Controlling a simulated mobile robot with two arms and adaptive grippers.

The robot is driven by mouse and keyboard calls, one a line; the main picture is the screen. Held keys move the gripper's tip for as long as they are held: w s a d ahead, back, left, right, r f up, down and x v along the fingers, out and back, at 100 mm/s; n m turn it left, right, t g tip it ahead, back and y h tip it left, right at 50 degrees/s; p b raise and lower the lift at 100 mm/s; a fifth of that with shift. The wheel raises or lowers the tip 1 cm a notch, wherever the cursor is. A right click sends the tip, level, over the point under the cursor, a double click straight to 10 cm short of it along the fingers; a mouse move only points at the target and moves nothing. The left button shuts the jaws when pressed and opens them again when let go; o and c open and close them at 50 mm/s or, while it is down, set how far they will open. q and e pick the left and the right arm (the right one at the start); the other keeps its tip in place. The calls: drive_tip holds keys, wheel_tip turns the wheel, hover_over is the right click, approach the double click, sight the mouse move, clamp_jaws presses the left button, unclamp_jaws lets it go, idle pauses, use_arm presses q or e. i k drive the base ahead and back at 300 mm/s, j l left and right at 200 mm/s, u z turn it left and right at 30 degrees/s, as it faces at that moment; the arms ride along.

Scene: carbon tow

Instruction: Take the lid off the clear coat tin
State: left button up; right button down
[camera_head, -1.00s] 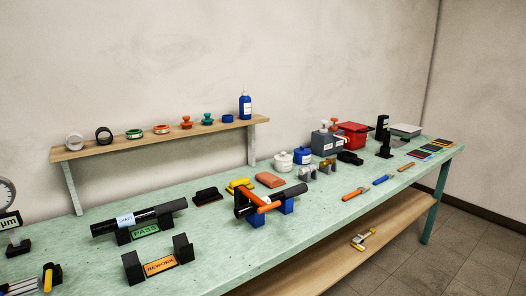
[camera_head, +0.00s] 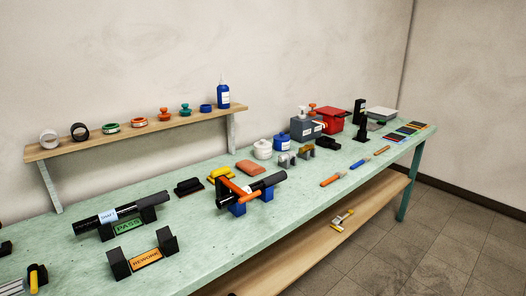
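Two small lidded tins stand side by side near the back of the green bench: a white one (camera_head: 263,149) and a blue one (camera_head: 281,142). Both look upright, with lids on. Their labels are too small to read, so I cannot tell which is the clear coat tin. Neither of my grippers shows in this view, and nothing is touching the tins.
Small metal holders (camera_head: 286,159) stand just in front of the tins. A grey pump container (camera_head: 305,127) and a red bin (camera_head: 334,121) are to the right.

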sight(262, 144)
drive_tip(key=l+u, duration=0.2)
drive_tip(key=u, duration=0.2)
drive_tip(key=i+l+u, duration=0.1)
drive_tip(key=u, duration=0.3)
drive_tip(key=l+u, duration=0.25)
drive_tip(key=u, duration=0.15)
drive_tip(key=l+u, duration=0.15)
drive_tip(key=l, duration=0.25)
drive_tip(key=k+l+u, duration=0.1)
drive_tip(key=l, duration=0.3)
drive_tip(key=k+l+u, duration=0.15)
drive_tip(key=l, duration=0.25)
drive_tip(key=k+l+u, duration=0.15)
drive_tip(key=l, duration=0.25)
drive_tip(key=k+l+u, duration=0.1)
drive_tip(key=l, duration=0.3)
drive_tip(key=k+l+u, duration=0.15)
drive_tip(key=l, duration=0.2)
